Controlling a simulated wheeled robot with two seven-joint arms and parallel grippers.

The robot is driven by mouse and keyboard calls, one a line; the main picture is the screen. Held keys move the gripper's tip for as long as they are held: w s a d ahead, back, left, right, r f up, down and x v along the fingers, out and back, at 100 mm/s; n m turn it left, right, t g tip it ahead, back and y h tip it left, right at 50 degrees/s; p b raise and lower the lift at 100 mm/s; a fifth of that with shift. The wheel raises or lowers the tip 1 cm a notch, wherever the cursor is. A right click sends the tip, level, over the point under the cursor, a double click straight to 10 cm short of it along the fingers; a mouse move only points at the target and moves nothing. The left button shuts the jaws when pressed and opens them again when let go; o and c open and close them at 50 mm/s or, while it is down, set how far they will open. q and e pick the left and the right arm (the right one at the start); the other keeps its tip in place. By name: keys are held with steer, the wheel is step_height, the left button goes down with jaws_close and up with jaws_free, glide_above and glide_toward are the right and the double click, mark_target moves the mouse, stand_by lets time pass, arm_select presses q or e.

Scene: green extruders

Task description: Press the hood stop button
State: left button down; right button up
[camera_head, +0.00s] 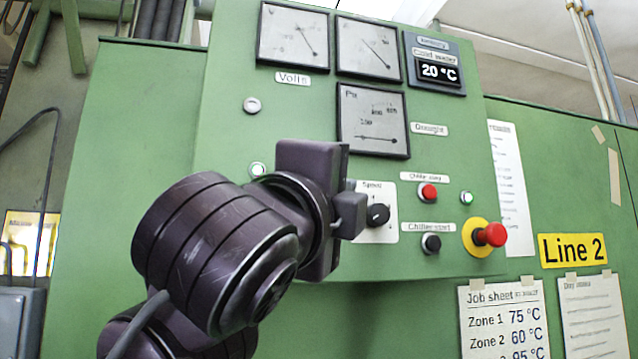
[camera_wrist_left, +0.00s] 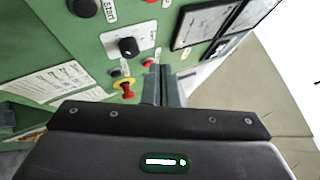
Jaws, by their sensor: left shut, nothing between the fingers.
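My left gripper (camera_head: 350,215) is shut and empty, in front of the green panel just left of the Speed knob (camera_head: 378,214). Its closed fingers also show in the left wrist view (camera_wrist_left: 161,85). No label reading hood stop is legible. In the wrist view, a black button (camera_wrist_left: 83,6) beside a label ending in "start" and a red button (camera_wrist_left: 150,1) are cut by the top edge. My arm hides the matching part of the panel in the head view. My right gripper is not in view.
Right of the gripper are a red button (camera_head: 428,193), a black Chiller start button (camera_head: 431,243) and a red mushroom button (camera_head: 491,235) on a yellow ring. Gauges (camera_head: 373,120) sit above. Job sheets (camera_head: 503,318) hang lower right.

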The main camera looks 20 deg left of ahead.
arm_select(q)
steer(key=s+r, duration=0.2)
steer(key=shift+s+d+r+m+t, duration=0.1)
steer(key=shift+s+r+m+t, duration=0.25)
steer(key=shift+s+m+t, duration=0.05)
steer(key=shift+w, duration=0.1)
steer(key=w+a, duration=0.5)
steer(key=w, duration=0.2)
stand_by(2.2)
steer(key=shift+w+a, duration=0.25)
steer(key=shift+w, duration=0.1)
steer(key=shift+w+a, duration=0.2)
steer(key=shift+w, duration=0.1)
stand_by(0.7)
steer(key=shift+s+d, duration=0.4)
steer(key=shift+s, duration=0.25)
